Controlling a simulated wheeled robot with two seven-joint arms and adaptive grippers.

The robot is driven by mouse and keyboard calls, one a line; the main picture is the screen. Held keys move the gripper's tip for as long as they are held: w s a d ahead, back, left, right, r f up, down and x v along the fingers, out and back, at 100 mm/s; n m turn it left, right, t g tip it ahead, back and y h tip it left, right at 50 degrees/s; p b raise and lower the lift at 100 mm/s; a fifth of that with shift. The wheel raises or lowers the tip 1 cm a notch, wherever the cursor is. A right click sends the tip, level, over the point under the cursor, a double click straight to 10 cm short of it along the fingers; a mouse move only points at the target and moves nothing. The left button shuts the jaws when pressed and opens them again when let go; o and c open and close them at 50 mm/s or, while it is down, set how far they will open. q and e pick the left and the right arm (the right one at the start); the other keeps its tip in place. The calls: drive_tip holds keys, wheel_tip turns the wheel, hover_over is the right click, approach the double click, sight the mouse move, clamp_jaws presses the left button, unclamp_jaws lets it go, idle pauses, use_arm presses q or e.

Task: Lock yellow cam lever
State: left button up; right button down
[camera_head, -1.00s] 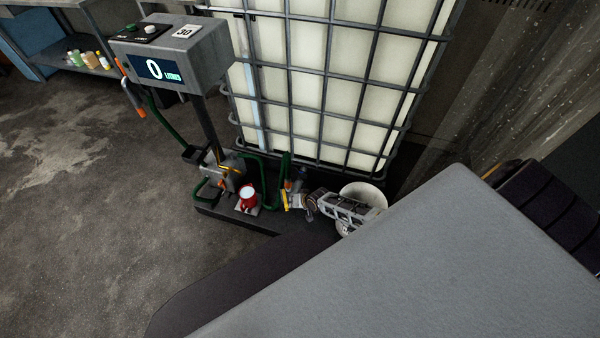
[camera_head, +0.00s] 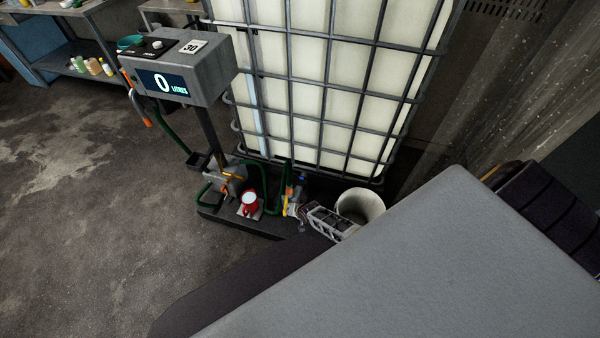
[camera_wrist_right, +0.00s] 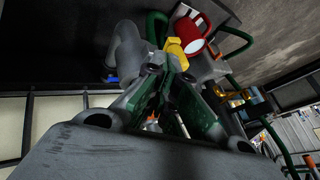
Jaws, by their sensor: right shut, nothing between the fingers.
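The yellow cam lever (camera_head: 287,201) stands at the low fittings in front of the caged tank. In the right wrist view a yellow piece (camera_wrist_right: 174,47), apparently this lever, shows just beyond my fingertips. My right gripper (camera_head: 302,222) is low on the right of the lever, with its fingers toward it. In the right wrist view the fingers (camera_wrist_right: 172,72) come together, shut and empty. I cannot tell whether they touch the lever. My left gripper is not in view.
The caged tank (camera_head: 311,80) stands behind. A white bucket (camera_head: 360,204) is right of my gripper. A red jug (camera_head: 249,204) and green pipes (camera_head: 250,178) are to the left. The dispenser display (camera_head: 165,84) reads 0 litres. Open floor lies at left.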

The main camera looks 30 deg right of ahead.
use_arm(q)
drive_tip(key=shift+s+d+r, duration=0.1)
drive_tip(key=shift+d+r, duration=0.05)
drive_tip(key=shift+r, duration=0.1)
use_arm(e)
drive_tip(key=shift+w+a+f, duration=0.1)
drive_tip(key=shift+w+a, duration=0.05)
drive_tip(key=shift+a, duration=0.9)
